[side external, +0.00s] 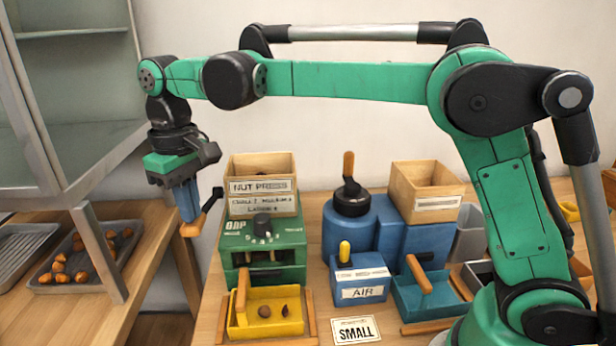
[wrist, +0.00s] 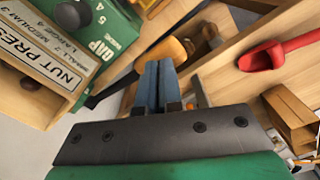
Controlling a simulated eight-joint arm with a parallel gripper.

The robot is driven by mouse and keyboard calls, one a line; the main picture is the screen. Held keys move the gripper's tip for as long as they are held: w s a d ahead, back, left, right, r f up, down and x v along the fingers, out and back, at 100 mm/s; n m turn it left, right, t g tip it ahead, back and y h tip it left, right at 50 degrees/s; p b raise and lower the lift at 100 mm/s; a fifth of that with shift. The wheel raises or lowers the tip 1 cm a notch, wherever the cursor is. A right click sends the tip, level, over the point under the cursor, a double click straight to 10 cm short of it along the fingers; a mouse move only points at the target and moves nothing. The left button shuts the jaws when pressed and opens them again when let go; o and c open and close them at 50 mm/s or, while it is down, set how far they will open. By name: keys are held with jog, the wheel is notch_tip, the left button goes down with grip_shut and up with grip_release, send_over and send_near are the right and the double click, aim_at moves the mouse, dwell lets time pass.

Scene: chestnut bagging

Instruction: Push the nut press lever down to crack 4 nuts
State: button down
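The nut press has a green body (side external: 262,242) with a dial, under a wooden hopper labelled NUT PRESS (side external: 262,170). Its lever sticks out to the left, with a black rod and an orange handle (side external: 194,228). The handle also shows in the wrist view (wrist: 168,50), just beyond my fingertips. My gripper (side external: 189,218) points down with its blue fingers together, right at the handle from above; whether they touch it I cannot tell. The fingers (wrist: 158,68) show nothing between them. A yellow tray (side external: 290,328) in front of the press holds a few dark and brown nuts.
A blue AIR unit (side external: 360,280), a blue machine with a black cap (side external: 350,202) and a teal tray (side external: 430,305) stand right of the press. A SMALL card (side external: 356,330) lies in front. A tray of nuts (side external: 85,285) and a cabinet frame are at left.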

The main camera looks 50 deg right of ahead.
aim_at(195, 233)
jog(key=shift+f, duration=1.1)
jog(key=shift+f, duration=0.1)
jog(key=shift+s+a+f, duration=0.1)
jog(key=shift+a+f, duration=0.05)
jog(key=shift+f, duration=0.85)
